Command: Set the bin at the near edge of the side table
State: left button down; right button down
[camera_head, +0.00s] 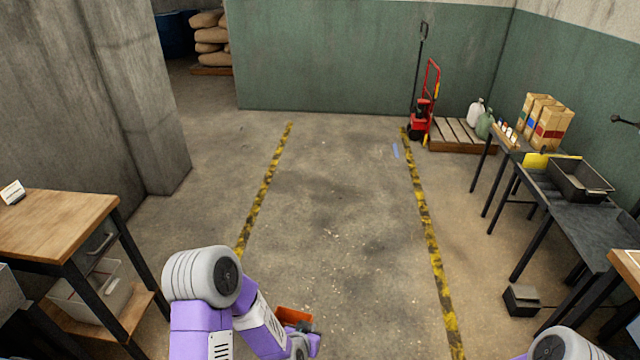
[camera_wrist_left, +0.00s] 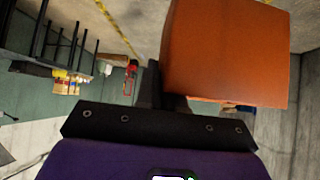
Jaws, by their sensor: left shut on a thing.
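The orange bin (camera_head: 292,315) shows low in the middle of the head view, partly hidden behind my left arm. It fills the upper right of the left wrist view (camera_wrist_left: 228,50), close to the camera. My left gripper (camera_wrist_left: 158,82) is shut on the bin, with dark fingers at its edge. The bin is held out over the floor, away from the tables. A wood-topped table (camera_head: 58,222) stands at the left and a dark-topped table (camera_head: 597,222) at the right; I cannot tell which is the side table. My right gripper is not in view.
A dark tray (camera_head: 578,180) sits on the right table. Cardboard boxes (camera_head: 548,121) stand farther back. A grey tub (camera_head: 92,297) is on the left table's lower shelf. A dark box (camera_head: 521,300) lies on the floor at right. The floor between the yellow-black lines is clear.

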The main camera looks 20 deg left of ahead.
aim_at(55, 226)
jog(key=u, duration=0.45)
jog(key=i, duration=1.45)
jog(key=u, duration=1.8)
jog(key=i, duration=0.8)
jog(key=u, duration=0.55)
